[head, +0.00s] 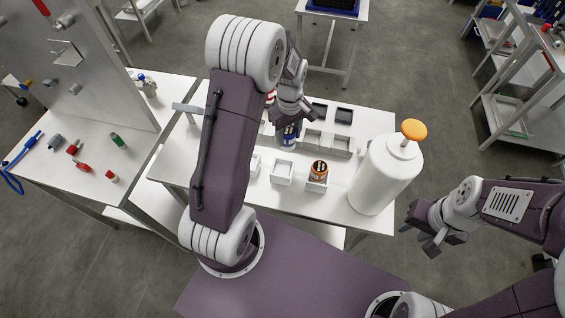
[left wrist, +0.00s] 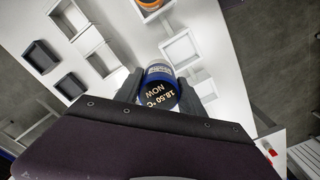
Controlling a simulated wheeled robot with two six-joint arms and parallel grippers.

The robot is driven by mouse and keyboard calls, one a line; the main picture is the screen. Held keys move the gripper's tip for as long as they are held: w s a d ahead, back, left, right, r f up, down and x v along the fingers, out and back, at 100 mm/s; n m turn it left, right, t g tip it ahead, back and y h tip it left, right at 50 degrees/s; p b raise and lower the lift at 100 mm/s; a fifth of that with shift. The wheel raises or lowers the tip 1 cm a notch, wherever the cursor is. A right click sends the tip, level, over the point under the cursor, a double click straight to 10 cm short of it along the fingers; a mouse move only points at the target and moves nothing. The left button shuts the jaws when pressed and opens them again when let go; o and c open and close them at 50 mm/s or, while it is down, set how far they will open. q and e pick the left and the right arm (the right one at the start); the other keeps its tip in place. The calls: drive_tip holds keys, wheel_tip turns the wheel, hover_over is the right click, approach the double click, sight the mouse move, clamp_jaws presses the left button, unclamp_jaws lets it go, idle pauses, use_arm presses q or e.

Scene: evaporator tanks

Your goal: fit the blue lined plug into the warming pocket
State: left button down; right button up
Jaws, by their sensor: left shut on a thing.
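My left gripper (head: 289,128) is shut on the blue lined plug (head: 288,142) above the middle of the white table. In the left wrist view the plug (left wrist: 158,82) sits between the fingers, its dark top reading "18.50 °C NOW". Square pockets stand around it: white ones (head: 282,172) and dark ones (head: 344,114). I cannot tell which is the warming pocket. An orange banded plug (head: 319,171) stands in a white pocket. My left arm hides part of the table. My right gripper (head: 426,229) is open and empty, right of the table.
A large white pump bottle (head: 386,172) with an orange top stands at the table's right end. A side table (head: 90,165) at the left holds small red and green fittings and a blue hose. A shelf rack (head: 510,110) stands at the far right.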

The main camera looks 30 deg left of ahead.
use_arm(q)
drive_tip(key=s+f, duration=0.1)
drive_tip(key=f, duration=0.1)
drive_tip(key=s+f+p, duration=0.1)
drive_tip(key=s+f, duration=0.1)
drive_tip(key=f, duration=0.1)
drive_tip(key=s+f, duration=0.2)
drive_tip(key=shift+s+d+f, duration=0.2)
drive_tip(key=shift+s+d, duration=0.05)
drive_tip(key=shift+d, duration=0.15)
drive_tip(key=shift+w+f, duration=0.25)
drive_tip(key=shift+f, duration=0.05)
drive_tip(key=shift+s, duration=0.1)
drive_tip(key=c, duration=0.7)
unclamp_jaws()
drive_tip(key=shift+s, duration=0.1)
drive_tip(key=shift+f, duration=0.1)
use_arm(e)
drive_tip(key=shift+w+r, duration=0.4)
drive_tip(key=shift+r, duration=0.25)
